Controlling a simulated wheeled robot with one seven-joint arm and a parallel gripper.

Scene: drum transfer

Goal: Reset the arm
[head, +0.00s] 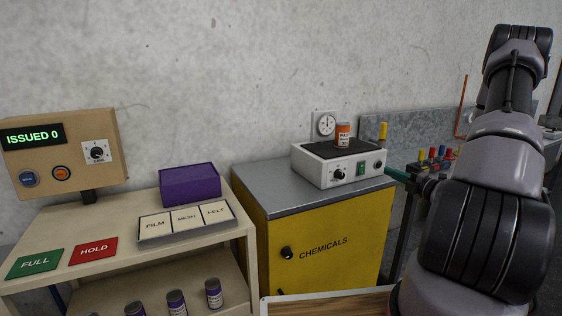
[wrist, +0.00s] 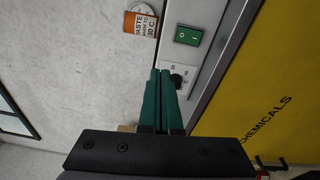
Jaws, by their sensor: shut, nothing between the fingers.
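My arm (head: 490,200) rises on the right of the head view, bent. My gripper (wrist: 160,72) has green fingers, seen pressed together with nothing between them in the wrist view. An orange jar (head: 343,135) stands upright on the heater's dark top, apart from the fingers. The jar (wrist: 140,22), labelled paste, and the heater's green switch (wrist: 188,36) also show in the wrist view.
The heater stands on a yellow chemicals cabinet (head: 325,245). At left, a beige bench (head: 130,245) bears a purple box (head: 190,185), labelled trays, green and red pads, and a display reading ISSUED 0 (head: 60,155). Coloured items (head: 435,155) lie behind my arm.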

